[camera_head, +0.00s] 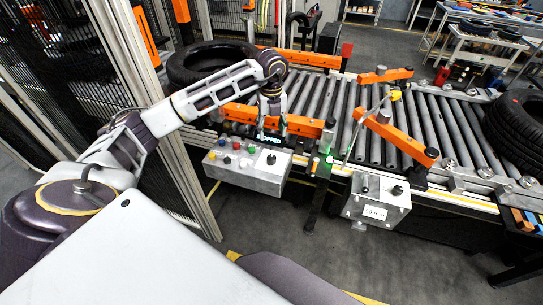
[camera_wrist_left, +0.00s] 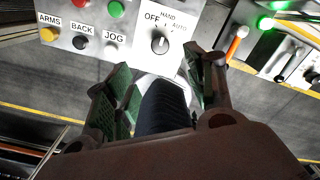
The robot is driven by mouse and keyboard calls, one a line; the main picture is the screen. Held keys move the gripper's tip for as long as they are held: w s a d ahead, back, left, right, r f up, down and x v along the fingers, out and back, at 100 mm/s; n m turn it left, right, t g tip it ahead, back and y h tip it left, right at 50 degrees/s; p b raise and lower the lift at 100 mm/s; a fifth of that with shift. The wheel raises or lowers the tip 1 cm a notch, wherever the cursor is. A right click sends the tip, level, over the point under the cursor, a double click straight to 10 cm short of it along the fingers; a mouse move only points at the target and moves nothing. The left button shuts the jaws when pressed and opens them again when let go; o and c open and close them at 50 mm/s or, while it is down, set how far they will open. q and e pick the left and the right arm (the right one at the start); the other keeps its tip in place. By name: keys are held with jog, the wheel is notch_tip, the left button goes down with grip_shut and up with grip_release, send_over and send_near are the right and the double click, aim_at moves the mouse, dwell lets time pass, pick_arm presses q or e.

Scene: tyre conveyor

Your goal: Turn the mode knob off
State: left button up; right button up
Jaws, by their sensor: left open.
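The mode knob (camera_wrist_left: 159,43) is a round dark knob on a grey control panel (camera_wrist_left: 130,22), with OFF, HAND and AUTO printed around it. A pale mark shows on the knob; its exact setting is hard to read, but it looks close to upright, toward HAND. In the head view the knob (camera_head: 271,159) is at the right end of the control box (camera_head: 243,177). My left gripper (camera_wrist_left: 160,78) is open and empty, its green-padded fingers spread just below the knob, apart from it. In the head view the gripper (camera_head: 271,136) hangs over the box's back edge. My right gripper is out of view.
Yellow, black and white buttons marked ARMS, BACK and JOG (camera_wrist_left: 114,38) sit left of the knob, with red and green buttons above. A second control box (camera_head: 377,212) stands to the right. Behind are the roller conveyor (camera_head: 340,105), orange bars and tyres (camera_head: 205,60).

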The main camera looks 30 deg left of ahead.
aim_at(272, 157)
pick_arm(q)
jog(key=shift+f+p, duration=1.25)
jog(key=shift+f, duration=5.55)
jog(key=c, duration=1.1)
jog(key=shift+o, duration=0.2)
jog(key=shift+n, duration=0.5)
jog(key=n, duration=0.3)
jog(key=shift+n+b, duration=0.3)
jog(key=shift+n, duration=2.2)
